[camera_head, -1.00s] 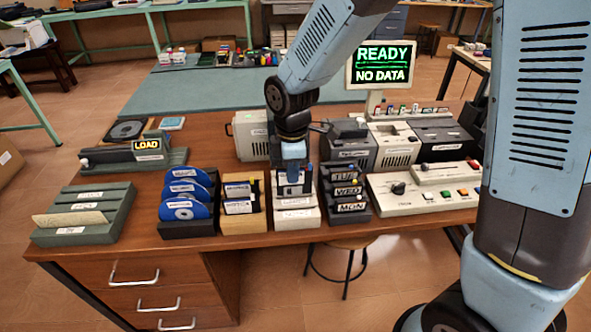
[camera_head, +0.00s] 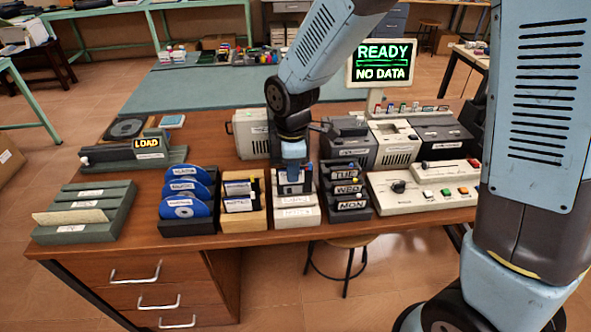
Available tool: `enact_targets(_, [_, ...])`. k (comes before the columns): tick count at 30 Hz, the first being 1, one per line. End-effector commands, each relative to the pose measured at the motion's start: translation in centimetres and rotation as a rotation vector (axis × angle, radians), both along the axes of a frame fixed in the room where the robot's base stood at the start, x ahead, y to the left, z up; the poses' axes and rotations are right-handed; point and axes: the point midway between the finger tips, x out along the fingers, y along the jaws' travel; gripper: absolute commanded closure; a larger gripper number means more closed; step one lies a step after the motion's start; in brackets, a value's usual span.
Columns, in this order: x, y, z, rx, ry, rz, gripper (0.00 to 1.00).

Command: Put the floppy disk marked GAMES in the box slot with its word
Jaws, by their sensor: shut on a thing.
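My gripper (camera_head: 292,176) points down over a white slotted box (camera_head: 297,219) near the table's front edge. It is shut on a thin dark piece (camera_head: 291,188) that looks like a floppy disk. The piece is at the back part of the white box; whether it sits inside a slot or just above it I cannot tell. The word GAMES is not readable, and the labels on the white box are too small to read. My gripper's fingers and wrist hide part of the disk and the box.
Left of the white box stand a wooden box (camera_head: 241,226) with dark disks and a rack of blue discs (camera_head: 184,191). Machines stand behind. A monitor (camera_head: 381,63) reads READY, NO DATA.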

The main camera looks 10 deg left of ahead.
Motion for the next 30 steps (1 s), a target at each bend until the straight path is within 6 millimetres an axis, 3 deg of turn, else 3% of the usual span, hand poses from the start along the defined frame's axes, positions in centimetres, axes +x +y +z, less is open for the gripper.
enact_targets(30, [0.0,0.0,-3.2,-0.001,0.001,0.001,1.0])
